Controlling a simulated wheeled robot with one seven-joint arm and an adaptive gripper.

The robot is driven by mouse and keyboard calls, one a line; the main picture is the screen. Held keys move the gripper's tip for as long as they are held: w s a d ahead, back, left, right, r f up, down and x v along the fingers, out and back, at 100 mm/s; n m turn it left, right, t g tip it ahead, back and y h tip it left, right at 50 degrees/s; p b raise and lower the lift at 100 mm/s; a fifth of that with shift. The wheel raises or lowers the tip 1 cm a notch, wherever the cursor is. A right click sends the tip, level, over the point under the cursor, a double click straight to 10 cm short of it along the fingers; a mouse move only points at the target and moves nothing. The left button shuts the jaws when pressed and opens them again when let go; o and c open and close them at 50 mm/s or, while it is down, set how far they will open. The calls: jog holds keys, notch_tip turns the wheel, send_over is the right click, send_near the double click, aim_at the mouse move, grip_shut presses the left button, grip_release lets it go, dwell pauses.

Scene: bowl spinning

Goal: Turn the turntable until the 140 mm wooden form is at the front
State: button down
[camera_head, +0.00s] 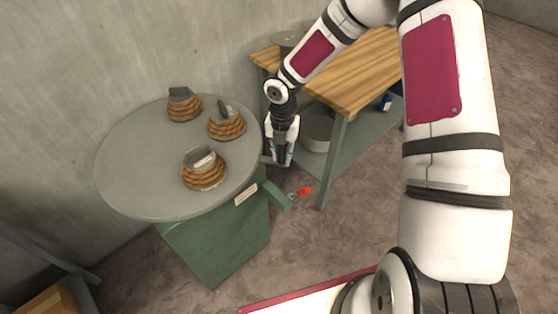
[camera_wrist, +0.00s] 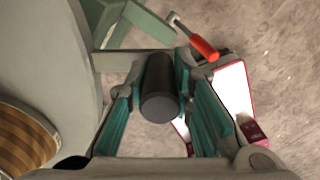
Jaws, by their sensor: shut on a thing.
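The round grey turntable (camera_head: 130,160) sits on a green stand. Three ringed wooden forms with grey pieces on top stand on it: one at the back (camera_head: 184,110), one at the right (camera_head: 227,127) and one nearer the front (camera_head: 204,175). I cannot tell which is the 140 mm one. My gripper (camera_head: 279,156) is at the turntable's right edge, pointing down. In the wrist view, my gripper (camera_wrist: 160,105) is shut around a black cylindrical handle (camera_wrist: 160,92) beside the turntable rim (camera_wrist: 85,75). A wooden form (camera_wrist: 25,140) shows at lower left there.
A white label (camera_head: 246,194) is on the stand. A wooden-topped workbench (camera_head: 365,70) stands at right. A wall is behind the turntable.

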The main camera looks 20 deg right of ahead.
jog(key=shift+w+d, duration=0.25)
jog(key=shift+w, duration=0.1)
jog(key=c, duration=1.4)
grip_release()
jog(key=shift+r, duration=0.15)
notch_tip(320, 180, up, 12)
jog(key=shift+f, duration=0.1)
